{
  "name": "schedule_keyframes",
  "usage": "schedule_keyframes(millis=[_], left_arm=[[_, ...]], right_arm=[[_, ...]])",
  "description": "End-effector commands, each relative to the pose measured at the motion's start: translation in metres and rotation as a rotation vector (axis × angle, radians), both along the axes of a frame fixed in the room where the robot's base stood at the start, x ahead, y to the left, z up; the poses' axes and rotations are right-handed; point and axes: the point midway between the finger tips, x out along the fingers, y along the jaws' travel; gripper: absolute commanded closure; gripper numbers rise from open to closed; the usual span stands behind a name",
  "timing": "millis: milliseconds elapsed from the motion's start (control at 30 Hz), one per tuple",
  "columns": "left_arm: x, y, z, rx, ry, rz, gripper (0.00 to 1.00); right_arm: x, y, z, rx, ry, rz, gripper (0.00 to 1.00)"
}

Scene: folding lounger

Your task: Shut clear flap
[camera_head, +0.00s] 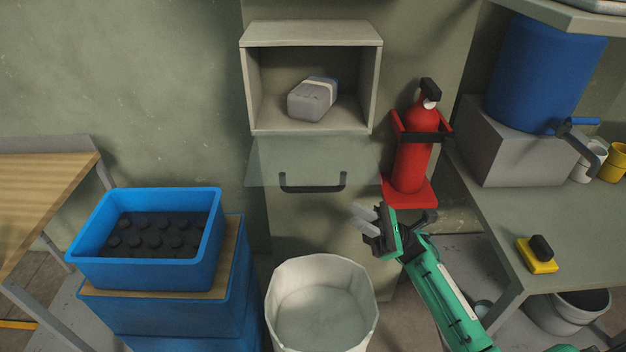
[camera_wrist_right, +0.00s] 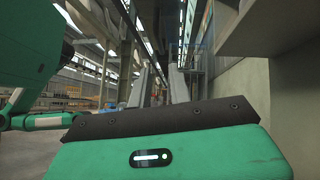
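The clear flap (camera_head: 264,163) hangs down from the lower front edge of an open beige wall box (camera_head: 311,33), so the box's front is open. A dark bar handle (camera_head: 312,188) is on the flap's lower part. My right gripper (camera_head: 361,215) is to the right of the handle and lower in the picture, apart from the flap. Its two grey fingers are spread with nothing between them; the gap also shows in the right wrist view (camera_wrist_right: 163,80). The flap and handle are not visible in the wrist view. My left gripper is not in view.
A grey packet with a pale band (camera_head: 313,98) lies inside the box. A red fire extinguisher (camera_head: 411,160) stands close right of the flap. Below are a white bin (camera_head: 322,272) and a blue crate (camera_head: 150,273) on a stack. A bench (camera_head: 490,215) is at right.

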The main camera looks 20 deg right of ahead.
Motion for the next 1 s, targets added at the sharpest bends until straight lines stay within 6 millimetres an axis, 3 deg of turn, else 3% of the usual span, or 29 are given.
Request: schedule_keyframes(millis=[600, 1000], left_arm=[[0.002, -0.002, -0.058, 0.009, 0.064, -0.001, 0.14], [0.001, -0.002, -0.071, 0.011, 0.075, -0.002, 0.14]], right_arm=[[0.007, 0.082, 0.082, 0.002, -0.001, 0.003, 0.80], [0.009, 0.096, 0.093, 0.002, 0.002, 0.002, 0.80]])
